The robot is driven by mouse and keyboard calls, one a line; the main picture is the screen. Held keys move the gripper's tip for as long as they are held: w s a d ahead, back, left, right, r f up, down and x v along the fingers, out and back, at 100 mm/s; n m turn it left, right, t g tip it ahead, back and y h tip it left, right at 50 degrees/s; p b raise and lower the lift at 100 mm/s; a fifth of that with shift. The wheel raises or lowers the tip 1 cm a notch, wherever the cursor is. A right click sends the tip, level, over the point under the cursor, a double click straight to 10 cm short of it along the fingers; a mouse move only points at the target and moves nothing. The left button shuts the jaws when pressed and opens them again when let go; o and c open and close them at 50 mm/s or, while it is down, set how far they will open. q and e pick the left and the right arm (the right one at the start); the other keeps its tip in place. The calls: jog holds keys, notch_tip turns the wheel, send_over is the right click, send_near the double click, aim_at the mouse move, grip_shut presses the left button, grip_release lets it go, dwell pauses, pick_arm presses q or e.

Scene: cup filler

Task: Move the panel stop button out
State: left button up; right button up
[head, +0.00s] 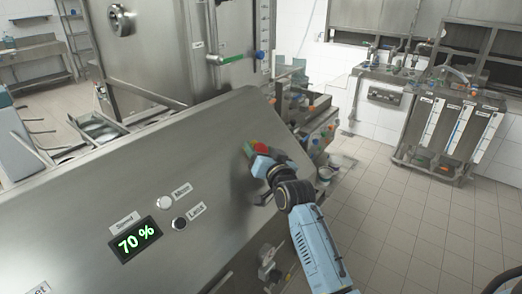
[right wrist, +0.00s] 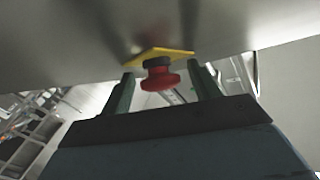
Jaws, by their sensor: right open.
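The panel stop button (head: 261,148) is a red mushroom head on the sloped steel panel (head: 110,170), near its upper right end. In the right wrist view the red button (right wrist: 160,77) has a dark neck and a yellow backing plate (right wrist: 158,55). My right gripper (head: 255,158) is at the button and partly covers it in the head view. In the right wrist view its two green fingers (right wrist: 162,90) stand apart, one on each side of the button, with visible gaps. My left gripper is not in view.
The panel also carries a green "70 %" display (head: 136,240), a white button (head: 164,202) and a black button (head: 179,223). A steel tank with a green-handled valve (head: 232,59) stands behind. Tiled floor (head: 400,230) is free at the right.

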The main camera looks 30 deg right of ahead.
jog(key=shift+w, duration=0.1)
jog(key=shift+c, duration=0.2)
grip_shut()
jog(key=shift+s+d+r+p, duration=0.25)
jog(key=shift+r+p, duration=0.2)
jog(key=shift+p, duration=0.55)
jog(key=shift+c, duration=1.6)
grip_release()
jog(key=o, duration=0.4)
jog(key=shift+s, duration=0.15)
jog(key=shift+c, duration=0.2)
